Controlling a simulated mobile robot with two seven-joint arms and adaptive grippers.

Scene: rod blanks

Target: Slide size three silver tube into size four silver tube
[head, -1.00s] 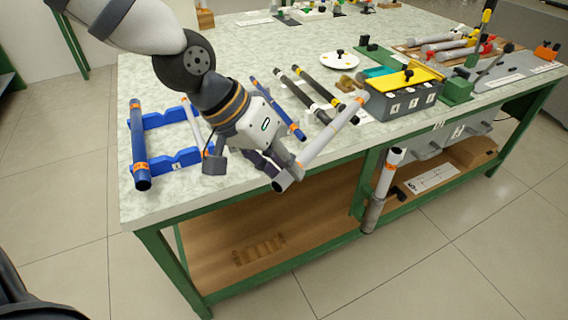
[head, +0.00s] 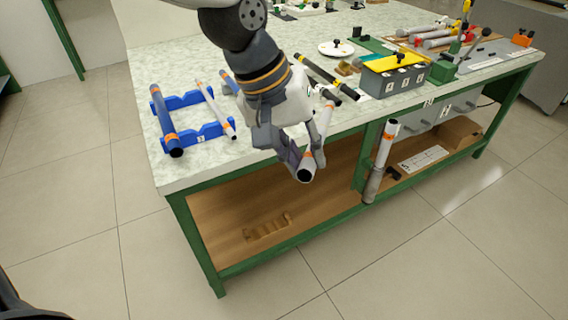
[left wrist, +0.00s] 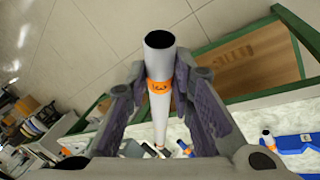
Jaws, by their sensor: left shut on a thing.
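My left gripper (head: 303,158) is shut on a silver tube (head: 323,122) with an orange band, held off the front edge of the table. A thinner silver tube (head: 216,110) lies across the blue rack. I cannot read which sizes these are. My right gripper is out of view.
The blue rack (head: 205,133) also bears a blue tube (head: 166,122). Black tubes (head: 330,78) lie behind the gripper. A grey box with yellow top (head: 393,80) stands to the right. Floor space before the table is clear.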

